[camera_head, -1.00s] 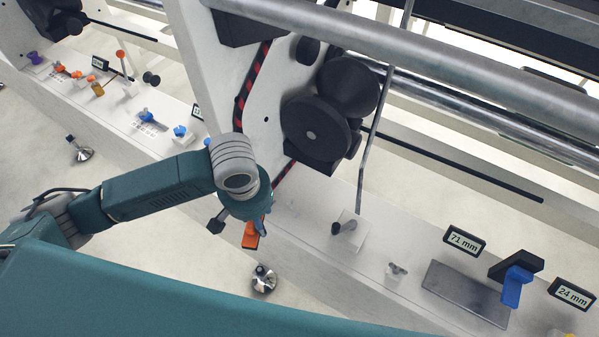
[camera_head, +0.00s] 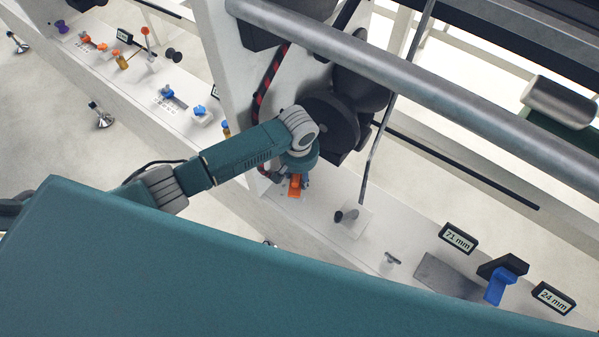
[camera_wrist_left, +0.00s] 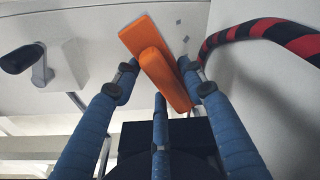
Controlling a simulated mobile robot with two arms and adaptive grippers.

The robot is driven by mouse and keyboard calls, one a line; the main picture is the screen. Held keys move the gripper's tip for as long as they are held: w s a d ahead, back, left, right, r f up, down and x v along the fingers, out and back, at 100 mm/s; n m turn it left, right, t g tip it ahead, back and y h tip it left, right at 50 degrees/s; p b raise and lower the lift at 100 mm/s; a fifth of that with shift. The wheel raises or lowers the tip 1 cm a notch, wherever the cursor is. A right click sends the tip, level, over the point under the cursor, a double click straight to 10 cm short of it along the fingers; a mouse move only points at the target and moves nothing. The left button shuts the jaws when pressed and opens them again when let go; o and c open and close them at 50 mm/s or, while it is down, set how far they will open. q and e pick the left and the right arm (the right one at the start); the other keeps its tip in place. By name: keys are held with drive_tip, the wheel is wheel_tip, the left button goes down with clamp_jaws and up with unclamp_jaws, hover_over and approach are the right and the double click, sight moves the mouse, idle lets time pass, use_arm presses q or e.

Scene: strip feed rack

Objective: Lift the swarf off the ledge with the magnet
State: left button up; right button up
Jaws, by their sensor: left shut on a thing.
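My left gripper (camera_head: 298,176) is over the white ledge (camera_head: 318,208), below the black round wheel. It is shut on an orange magnet (camera_head: 295,187), a bar on a flat plate. In the left wrist view the blue fingers (camera_wrist_left: 163,88) close around the orange magnet (camera_wrist_left: 165,78). Small grey flecks, the swarf (camera_wrist_left: 184,38), lie on the pale ledge surface just right of the orange plate. The swarf is too small to make out in the head view. I cannot tell whether the magnet touches the ledge. My right gripper is not in view.
A black-and-red striped cable (camera_wrist_left: 270,30) curves close to the right of the gripper. A black-tipped knob (camera_head: 346,215) on a white block stands right along the ledge. The black wheel (camera_head: 328,122) is just above. A grey plate (camera_head: 445,276) and a blue clip (camera_head: 500,285) lie farther right.

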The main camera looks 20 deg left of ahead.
use_arm(q)
drive_tip(key=shift+s+r+p, duration=0.1)
drive_tip(key=shift+r+p, duration=0.1)
drive_tip(key=shift+p, duration=0.3)
wheel_tip(320, 180, down, 6)
drive_tip(key=b, duration=0.3)
drive_tip(key=shift+f+b, duration=0.15)
drive_tip(key=shift+b, duration=0.25)
drive_tip(key=shift+f+b, duration=0.55)
drive_tip(key=shift+f, duration=0.35)
drive_tip(key=shift+r+p, duration=0.45)
drive_tip(key=shift+p, duration=0.05)
wheel_tip(320, 180, up, 7)
drive_tip(key=p, duration=0.8)
drive_tip(key=shift+r, duration=0.15)
